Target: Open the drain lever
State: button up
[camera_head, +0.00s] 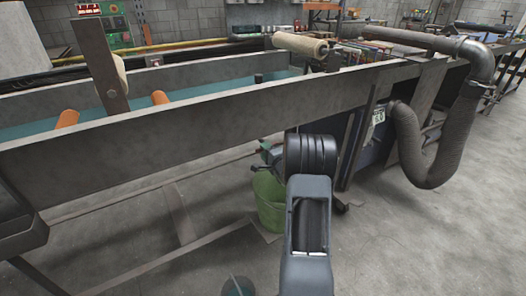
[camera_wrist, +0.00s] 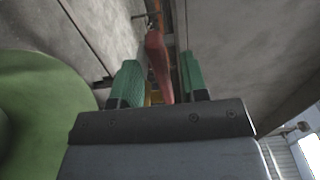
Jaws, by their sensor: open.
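The drain lever is a red handle (camera_wrist: 157,55) in the wrist view. It runs from the top middle down between the two green finger pads of my gripper (camera_wrist: 160,80). My gripper is open, with one pad on each side of the lever and a visible gap at each side. I cannot tell how deep the lever sits between the pads. In the head view my own dark arm hides most of the gripper, and a bit of green (camera_head: 271,155) shows left of the arm beneath the trough. The lever cannot be made out clearly there.
A green bucket (camera_head: 269,205) stands on the floor under the long grey trough (camera_head: 200,125); it also shows at the left of the wrist view (camera_wrist: 45,110). A ribbed hose (camera_head: 425,150) hangs at the right. Table legs and struts stand under the trough.

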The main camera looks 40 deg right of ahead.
jog(key=shift+w, duration=0.95)
grip_shut()
